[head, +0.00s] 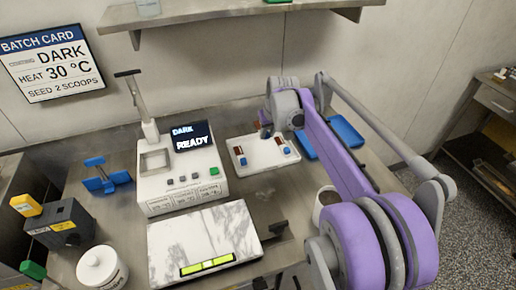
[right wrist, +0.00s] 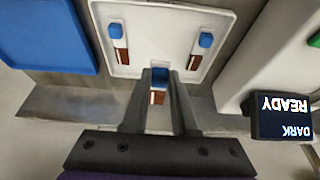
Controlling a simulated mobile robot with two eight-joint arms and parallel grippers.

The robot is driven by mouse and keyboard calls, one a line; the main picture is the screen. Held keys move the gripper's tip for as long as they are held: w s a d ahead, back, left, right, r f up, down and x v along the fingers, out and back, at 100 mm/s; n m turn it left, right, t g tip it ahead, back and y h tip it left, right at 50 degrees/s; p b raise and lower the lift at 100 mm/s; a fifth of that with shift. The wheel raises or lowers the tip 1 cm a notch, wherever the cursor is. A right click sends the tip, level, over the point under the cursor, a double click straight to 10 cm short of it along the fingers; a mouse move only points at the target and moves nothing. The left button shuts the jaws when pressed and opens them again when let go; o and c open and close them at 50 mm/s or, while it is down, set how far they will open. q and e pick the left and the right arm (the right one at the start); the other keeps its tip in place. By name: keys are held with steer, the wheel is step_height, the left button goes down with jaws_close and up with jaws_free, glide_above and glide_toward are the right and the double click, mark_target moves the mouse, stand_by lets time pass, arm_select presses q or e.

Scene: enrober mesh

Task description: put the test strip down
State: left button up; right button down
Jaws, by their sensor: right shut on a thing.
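My right gripper (right wrist: 158,80) is shut on a test strip (right wrist: 158,97) with a blue end and a brown and white body. In the right wrist view the strip sits between the fingertips, at the edge of the white tray (right wrist: 165,50); I cannot tell whether it touches anything. In the head view my right gripper (head: 265,132) is at the tray's far edge and largely hides the held strip. Two other blue-ended brown strips lie on the white tray (head: 262,160), one at the left and one at the right. My left gripper is not in view.
A machine (head: 180,178) with a screen reading DARK READY stands left of the white tray. A blue tray (head: 345,132) lies to its right, partly behind my arm. A marble slab (head: 200,240) is in front, and a shelf (head: 240,22) hangs above.

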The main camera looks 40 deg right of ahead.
steer(key=shift+d+f, duration=0.15)
steer(key=shift+f, duration=0.15)
step_height(320, 180, down, 9)
steer(key=shift+f+b, duration=0.15)
steer(key=shift+b, duration=0.15)
steer(key=shift+f, duration=0.2)
steer(key=c, duration=0.7)
jaws_free()
steer(key=shift+r, duration=0.15)
steer(key=v, duration=1.2)
steer(key=shift+p, duration=0.35)
